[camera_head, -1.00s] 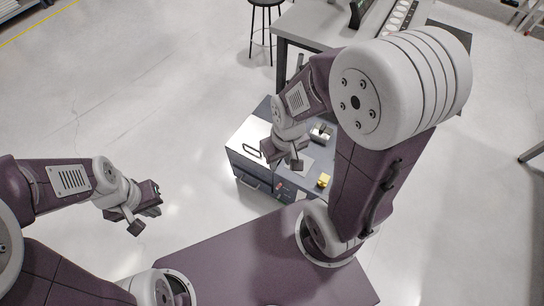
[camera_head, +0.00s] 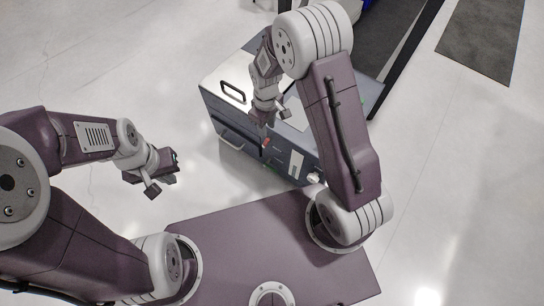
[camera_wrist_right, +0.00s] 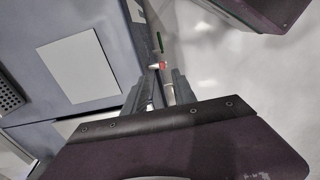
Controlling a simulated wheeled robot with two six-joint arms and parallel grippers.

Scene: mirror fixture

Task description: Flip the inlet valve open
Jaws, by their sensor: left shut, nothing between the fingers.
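A grey cabinet-like fixture (camera_head: 226,93) stands beyond my body. A small red-tipped part, which looks like the inlet valve handle (camera_head: 265,142), is on its front side. In the right wrist view the red and white handle (camera_wrist_right: 158,66) shows just beyond the fingertips, with a green piece close by. My right gripper (camera_head: 273,117) is above the fixture's front edge. Its fingers (camera_wrist_right: 163,82) are apart, and I cannot tell whether they touch the handle. My left gripper (camera_head: 153,188) is shut and empty, over the floor at left.
The fixture has a black handle (camera_head: 233,91) on top and another on its front. My right arm hides part of the fixture. A dark bench or conveyor (camera_head: 405,60) stands behind it, and a dark mat (camera_head: 482,40) lies at right. The floor at left is clear.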

